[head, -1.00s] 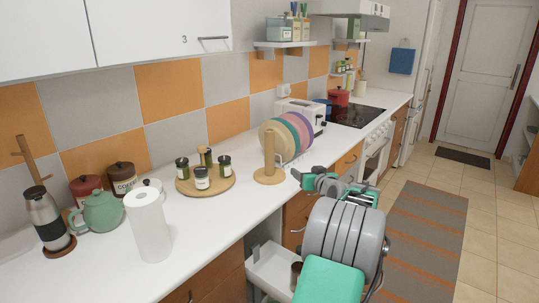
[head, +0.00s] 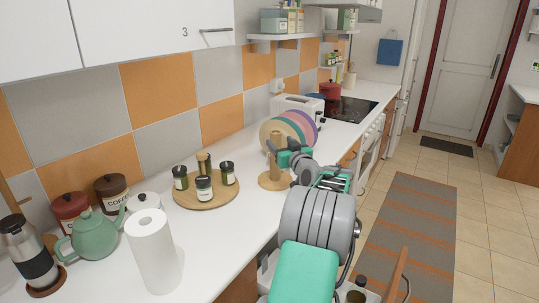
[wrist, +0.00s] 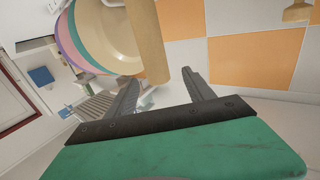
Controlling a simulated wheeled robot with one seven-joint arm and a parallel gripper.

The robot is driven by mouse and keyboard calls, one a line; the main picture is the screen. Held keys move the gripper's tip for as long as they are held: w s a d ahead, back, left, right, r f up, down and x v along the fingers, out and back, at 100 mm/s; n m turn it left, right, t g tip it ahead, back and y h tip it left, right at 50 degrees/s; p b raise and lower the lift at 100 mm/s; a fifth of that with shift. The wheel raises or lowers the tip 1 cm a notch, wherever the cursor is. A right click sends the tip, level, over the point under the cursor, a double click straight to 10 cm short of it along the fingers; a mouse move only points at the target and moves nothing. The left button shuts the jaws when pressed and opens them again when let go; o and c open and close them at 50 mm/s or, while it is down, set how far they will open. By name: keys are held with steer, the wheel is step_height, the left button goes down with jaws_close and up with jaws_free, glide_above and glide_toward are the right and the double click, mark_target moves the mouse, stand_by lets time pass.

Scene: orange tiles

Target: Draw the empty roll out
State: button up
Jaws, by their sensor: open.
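The empty roll (head: 271,160) is a plain tan tube standing upright on a round wooden base (head: 266,182) on the white counter. In the wrist view the roll (wrist: 150,45) rises tilted just beyond my gripper, its near end around the gap between the fingertips. My gripper (wrist: 161,79) is open, with one finger to each side of that end and no clear contact. In the head view my gripper (head: 282,157) is beside the roll on its right, partly covering it.
Coloured plates (head: 300,127) stand in a rack close behind the roll. A round board (head: 205,197) with several jars is to its left. A full paper roll (head: 153,252), a green teapot (head: 93,238) and a flask (head: 28,250) stand nearer. An open drawer shows below the counter.

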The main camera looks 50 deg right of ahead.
mark_target(278, 139)
steer(key=p+x, duration=0.1)
steer(key=x, duration=0.2)
steer(key=p+x, duration=0.1)
steer(key=x, duration=0.2)
steer(key=shift+w+d, duration=0.15)
steer(key=shift+d, duration=0.25)
jaws_close()
stand_by(0.4)
